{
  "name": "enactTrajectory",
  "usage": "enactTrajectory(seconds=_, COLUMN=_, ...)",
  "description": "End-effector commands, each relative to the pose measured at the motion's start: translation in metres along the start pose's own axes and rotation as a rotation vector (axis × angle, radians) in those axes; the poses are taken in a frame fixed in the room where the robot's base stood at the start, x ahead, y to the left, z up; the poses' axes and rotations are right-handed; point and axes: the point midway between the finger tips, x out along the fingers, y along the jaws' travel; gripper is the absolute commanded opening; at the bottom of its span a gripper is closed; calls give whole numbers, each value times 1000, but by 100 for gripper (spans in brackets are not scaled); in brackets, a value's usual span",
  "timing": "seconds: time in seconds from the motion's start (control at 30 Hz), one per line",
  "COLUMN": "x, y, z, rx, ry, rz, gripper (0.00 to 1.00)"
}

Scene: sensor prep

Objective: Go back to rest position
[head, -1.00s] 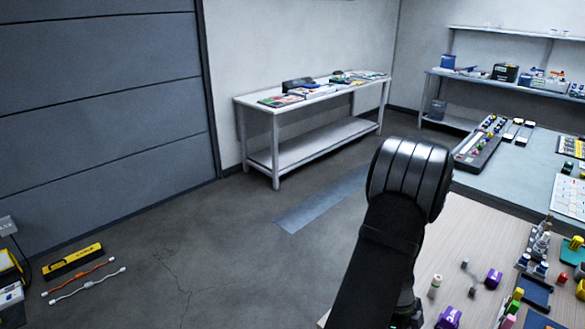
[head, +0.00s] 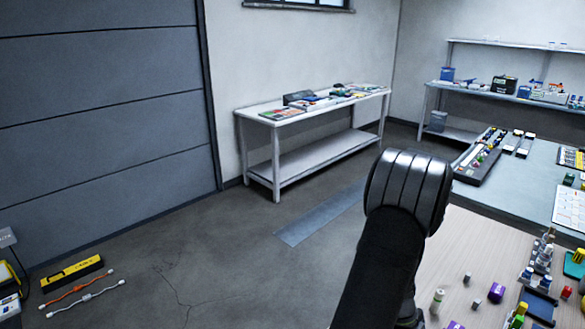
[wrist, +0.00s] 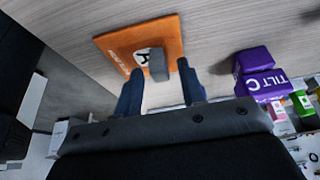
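My gripper (wrist: 160,72) shows in the wrist view with two dark blue fingers spread apart, open and with nothing pinched between them. Past the fingertips, a small grey block (wrist: 158,65) sits on an orange square (wrist: 112,50) with a black and white mark. A gap shows between the block and each finger. In the head view my black arm rises at the lower middle, over the near edge of the wooden table (head: 465,245). The gripper itself is hidden there.
Purple blocks marked TILT (wrist: 262,85) lie right of the fingers in the wrist view.

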Motion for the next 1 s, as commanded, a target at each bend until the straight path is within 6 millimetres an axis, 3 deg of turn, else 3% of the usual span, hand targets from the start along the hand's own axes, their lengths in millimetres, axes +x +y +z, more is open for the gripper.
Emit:
enactTrajectory(seconds=0.03, x=-14, y=-3, z=0, rx=2, ry=-3, rz=-11, gripper=37)
enactTrajectory(seconds=0.53, x=-113, y=-1, z=0, rx=1, ry=-3, rz=-9, gripper=37)
enactTrajectory(seconds=1.0, x=-18, y=0, z=-1, rx=1, ry=0, rz=0, gripper=37)
